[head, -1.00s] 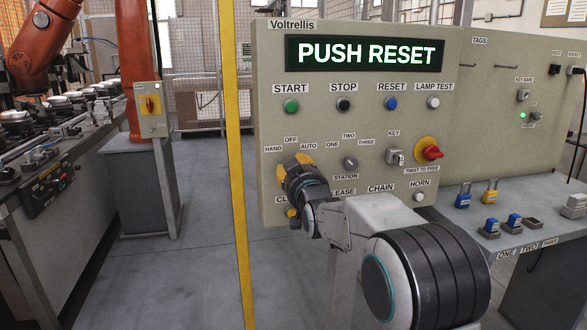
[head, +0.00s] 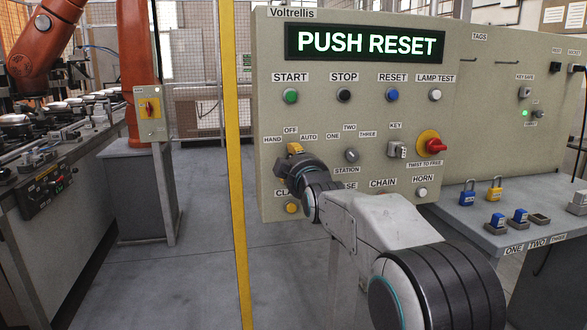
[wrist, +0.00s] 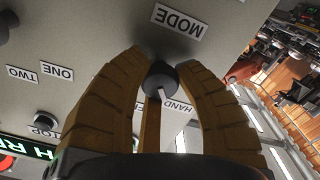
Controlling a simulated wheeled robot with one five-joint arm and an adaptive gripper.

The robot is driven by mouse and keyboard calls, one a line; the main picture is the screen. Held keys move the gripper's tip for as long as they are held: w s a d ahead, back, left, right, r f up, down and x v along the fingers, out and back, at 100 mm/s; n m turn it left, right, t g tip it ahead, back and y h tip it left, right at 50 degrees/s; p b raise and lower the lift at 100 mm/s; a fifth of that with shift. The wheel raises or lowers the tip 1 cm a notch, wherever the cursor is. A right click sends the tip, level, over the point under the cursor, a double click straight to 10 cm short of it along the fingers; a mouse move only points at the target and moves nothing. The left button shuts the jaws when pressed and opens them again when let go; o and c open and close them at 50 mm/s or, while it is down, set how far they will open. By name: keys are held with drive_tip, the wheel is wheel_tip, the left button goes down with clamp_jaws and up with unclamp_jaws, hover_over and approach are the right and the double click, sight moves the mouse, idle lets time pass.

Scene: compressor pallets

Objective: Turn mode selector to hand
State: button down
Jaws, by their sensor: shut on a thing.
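The mode selector (wrist: 160,78) is a small dark knob with a white mark, on the beige panel, in the wrist view. My gripper (wrist: 162,72) has its yellow-brown fingers closed around it. The MODE label (wrist: 179,21) is on one side and the HAND label (wrist: 181,107) on the other, partly covered by a finger. The white mark lies toward the HAND label, but its exact angle is unclear. In the head view my gripper (head: 295,150) covers the selector, below the HAND, OFF and AUTO labels.
The lit display (head: 366,43) reads PUSH RESET. The START (head: 290,96), STOP (head: 344,95) and RESET (head: 392,95) buttons sit above my gripper. The station selector (head: 351,155), key switch (head: 397,150) and red twist knob (head: 428,146) are to its right. A yellow post (head: 234,180) stands left.

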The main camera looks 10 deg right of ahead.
drive_tip(key=shift+a+r+n+b, duration=0.1)
drive_tip(key=shift+r+n+b, duration=0.15)
drive_tip(key=shift+n+b, duration=0.45)
drive_tip(key=shift+r, duration=0.15)
drive_tip(key=c, duration=1.1)
unclamp_jaws()
drive_tip(key=shift+s+a, duration=0.1)
drive_tip(key=shift+c, duration=0.2)
drive_tip(key=shift+o, duration=1.4)
drive_tip(key=shift+f, duration=0.25)
drive_tip(key=s, duration=1.2)
